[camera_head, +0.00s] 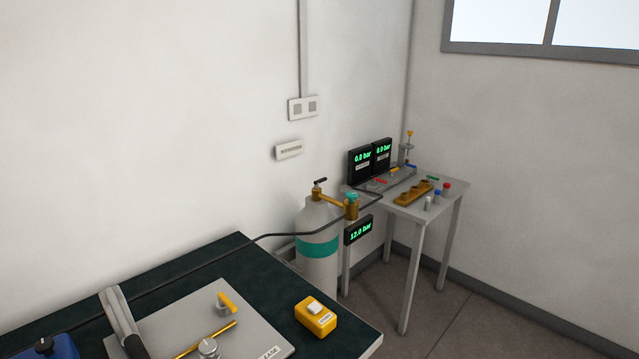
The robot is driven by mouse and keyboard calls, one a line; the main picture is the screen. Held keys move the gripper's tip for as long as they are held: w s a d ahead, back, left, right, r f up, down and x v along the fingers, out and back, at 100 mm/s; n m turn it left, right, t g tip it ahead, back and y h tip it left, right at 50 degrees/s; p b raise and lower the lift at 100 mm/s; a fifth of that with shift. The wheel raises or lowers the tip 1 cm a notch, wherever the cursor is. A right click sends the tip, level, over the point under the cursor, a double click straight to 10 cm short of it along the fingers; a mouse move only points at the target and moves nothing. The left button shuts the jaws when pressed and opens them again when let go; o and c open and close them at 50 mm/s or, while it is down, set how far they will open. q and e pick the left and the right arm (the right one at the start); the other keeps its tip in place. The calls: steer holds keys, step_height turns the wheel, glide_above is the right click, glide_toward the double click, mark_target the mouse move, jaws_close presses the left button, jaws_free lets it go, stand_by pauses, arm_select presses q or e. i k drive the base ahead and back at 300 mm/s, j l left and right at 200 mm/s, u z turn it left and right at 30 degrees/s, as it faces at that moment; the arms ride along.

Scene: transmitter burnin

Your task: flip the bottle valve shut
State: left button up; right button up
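The gas bottle (317,272) is a grey cylinder with a teal band, standing upright on the floor between the dark bench and the small table. Its valve has a short black lever (320,181) on top, slanting slightly up to the right. A brass regulator (351,209) with a teal knob (351,196) sticks out to the right of the bottle neck. A display (358,230) beside it reads 12.0 bar. The bottle's lower part is hidden behind the bench.
The dark bench (215,262) carries a grey plate (185,322) with yellow-handled fittings and a yellow box (316,317). A black hose (290,235) crosses behind. The small table (440,199) holds two displays (370,161) reading 0.0 bar and small parts. Floor right of the bench is clear.

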mark_target(317, 182)
steer(key=i+l, duration=0.15)
steer(key=l, duration=0.2)
steer(key=i+l+u, duration=0.1)
steer(key=l, duration=0.3)
steer(key=i+l, duration=0.4)
steer(key=l, duration=0.35)
steer(key=i+l+u, duration=0.1)
steer(key=l, duration=0.3)
steer(key=i+l, duration=0.25)
steer(key=l, duration=0.15)
steer(key=i+l+u, duration=0.2)
steer(key=i+l, duration=0.6)
steer(key=l, duration=0.15)
steer(key=i+l, duration=0.2)
steer(key=i, duration=0.3)
